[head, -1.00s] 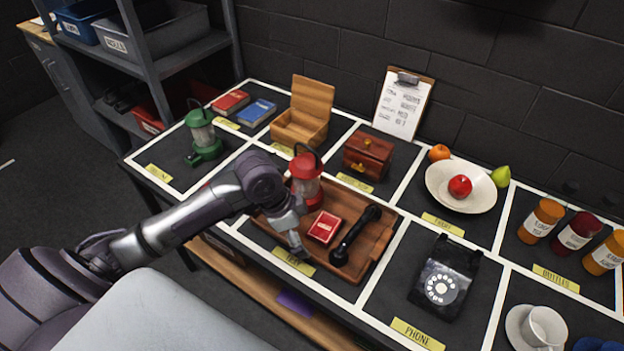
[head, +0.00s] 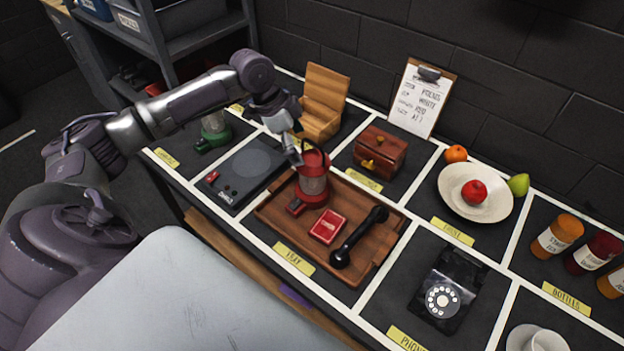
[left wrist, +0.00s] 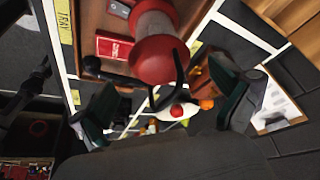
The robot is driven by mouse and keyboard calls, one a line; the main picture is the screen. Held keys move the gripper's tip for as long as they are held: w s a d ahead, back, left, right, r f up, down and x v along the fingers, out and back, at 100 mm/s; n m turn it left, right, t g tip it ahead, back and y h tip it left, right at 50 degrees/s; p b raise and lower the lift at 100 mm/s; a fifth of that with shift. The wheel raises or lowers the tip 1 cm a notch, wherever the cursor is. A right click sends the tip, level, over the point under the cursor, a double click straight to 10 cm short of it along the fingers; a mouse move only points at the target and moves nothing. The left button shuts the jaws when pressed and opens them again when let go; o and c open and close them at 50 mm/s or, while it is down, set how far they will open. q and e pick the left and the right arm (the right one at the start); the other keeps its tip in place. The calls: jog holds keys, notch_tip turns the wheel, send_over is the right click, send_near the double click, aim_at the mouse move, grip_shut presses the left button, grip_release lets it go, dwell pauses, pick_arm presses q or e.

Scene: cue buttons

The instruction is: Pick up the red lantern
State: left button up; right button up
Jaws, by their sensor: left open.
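The red lantern (head: 314,180) stands upright at the back left of the wooden tray (head: 377,262). My left gripper (head: 296,148) is open just above the lantern's top, at its left side in the head view. In the left wrist view the lantern's red cap (left wrist: 158,58) and dark wire handle lie ahead of the spread fingers (left wrist: 170,108). The handle reaches down between the fingers in that picture. I cannot tell whether a finger touches it. My right gripper is not in view.
The tray also holds a red card box (head: 328,227) and a black handset (head: 358,238). A dark flat device (head: 246,172) lies left of the tray, and a green lantern (head: 213,130) stands beyond. A wooden chest (head: 380,152) and open box (head: 322,105) stand behind.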

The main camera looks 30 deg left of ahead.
aim_at(306, 157)
pick_arm(q)
jog(key=shift+w+d+f, duration=0.1)
jog(key=shift+d+f, duration=0.15)
jog(key=shift+f, duration=0.25)
jog(key=p+x, duration=0.2)
jog(key=x, duration=0.2)
jog(key=shift+d+f, duration=0.1)
jog(key=shift+f, duration=0.4)
jog(key=shift+r, duration=0.1)
jog(key=c, duration=1.5)
